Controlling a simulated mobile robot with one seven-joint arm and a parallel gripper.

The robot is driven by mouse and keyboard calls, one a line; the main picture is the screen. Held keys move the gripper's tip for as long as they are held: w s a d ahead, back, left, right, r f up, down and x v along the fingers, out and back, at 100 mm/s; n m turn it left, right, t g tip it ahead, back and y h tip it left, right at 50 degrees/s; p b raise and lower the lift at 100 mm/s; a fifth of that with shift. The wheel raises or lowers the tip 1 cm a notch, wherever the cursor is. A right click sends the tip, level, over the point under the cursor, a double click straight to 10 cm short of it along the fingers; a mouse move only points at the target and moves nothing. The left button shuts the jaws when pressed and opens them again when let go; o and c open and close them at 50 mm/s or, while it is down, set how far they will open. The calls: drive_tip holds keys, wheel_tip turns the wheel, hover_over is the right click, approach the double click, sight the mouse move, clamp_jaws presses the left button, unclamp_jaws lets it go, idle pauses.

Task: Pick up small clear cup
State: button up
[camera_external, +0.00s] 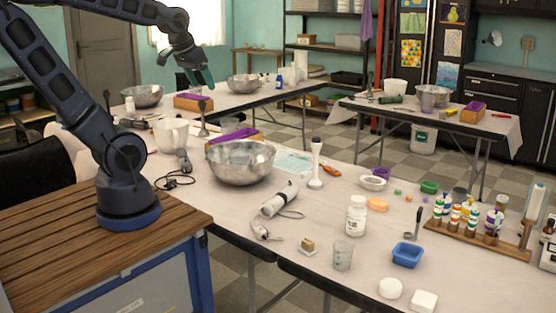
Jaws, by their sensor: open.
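A small clear cup (343,255) stands upright near the front edge of the closest table, below the white bottle and left of the blue tray. My gripper (204,78) is open and raised high at the upper left, pointing downward. It is far from the cup, and nothing shows between its fingers.
A white bottle (356,216), a blue tray (408,255), and a small tan block (308,244) are close around the cup. A corded mixer (280,200) and a large metal bowl (240,162) lie to the left. A bottle rack (480,229) stands right.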

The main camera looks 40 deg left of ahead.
drive_tip(key=w+d+f+m+h, duration=0.1)
drive_tip(key=w+d+f+m, duration=0.15)
drive_tip(key=w+d, duration=0.35)
drive_tip(key=w+d+f+m+h, duration=0.1)
drive_tip(key=w+d+f, duration=0.25)
drive_tip(key=d, duration=0.45)
drive_tip(key=m+g+h, duration=0.1)
drive_tip(key=m+h, duration=0.2)
drive_tip(key=m, duration=0.4)
approach(346, 255)
drive_tip(key=w+a+f, duration=0.2)
drive_tip(key=shift+n, duration=0.25)
drive_tip(key=shift+w+x, duration=0.1)
drive_tip(key=shift+x, duration=2.55)
drive_tip(key=shift+w+x, duration=0.15)
drive_tip(key=shift+x, duration=2.55)
drive_tip(key=shift+d+r, duration=0.15)
drive_tip(key=shift+r, duration=0.1)
drive_tip(key=shift+c, duration=0.2)
drive_tip(key=c, duration=1)
